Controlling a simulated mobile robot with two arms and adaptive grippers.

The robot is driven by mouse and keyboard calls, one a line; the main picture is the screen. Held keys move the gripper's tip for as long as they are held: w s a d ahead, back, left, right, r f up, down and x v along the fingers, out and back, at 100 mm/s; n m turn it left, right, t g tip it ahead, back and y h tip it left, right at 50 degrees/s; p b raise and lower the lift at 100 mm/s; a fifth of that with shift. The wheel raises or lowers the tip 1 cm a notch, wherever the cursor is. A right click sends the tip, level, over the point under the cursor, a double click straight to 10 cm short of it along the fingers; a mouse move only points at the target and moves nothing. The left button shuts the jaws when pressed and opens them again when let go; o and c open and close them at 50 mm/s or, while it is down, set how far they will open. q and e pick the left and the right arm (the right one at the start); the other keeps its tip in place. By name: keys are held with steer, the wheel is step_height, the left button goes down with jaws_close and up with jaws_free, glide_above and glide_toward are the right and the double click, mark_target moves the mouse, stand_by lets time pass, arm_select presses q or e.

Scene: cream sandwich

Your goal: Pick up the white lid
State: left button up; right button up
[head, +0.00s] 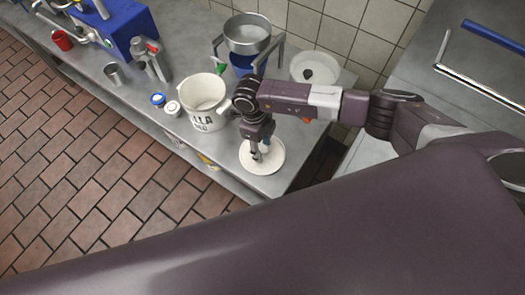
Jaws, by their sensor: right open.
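A round white lid (274,162) lies flat near the front right end of the steel counter. My right gripper (259,153) points down over the middle of the lid, with its fingers at or just above the surface. I cannot tell whether they touch it. The right gripper is open, and it and its arm hide part of the lid. An open white tub (200,116) with dark lettering stands just left of the lid. My left gripper is not in view.
A blue-rimmed small lid or jar (158,99) and a white one (172,108) stand left of the tub. A metal stand with a bowl (246,34) and a white round item with a dark knob (314,68) are behind. The tiled wall (350,40) bounds the back.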

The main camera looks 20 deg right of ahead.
steer(key=c, duration=1.1)
steer(key=shift+r, duration=0.1)
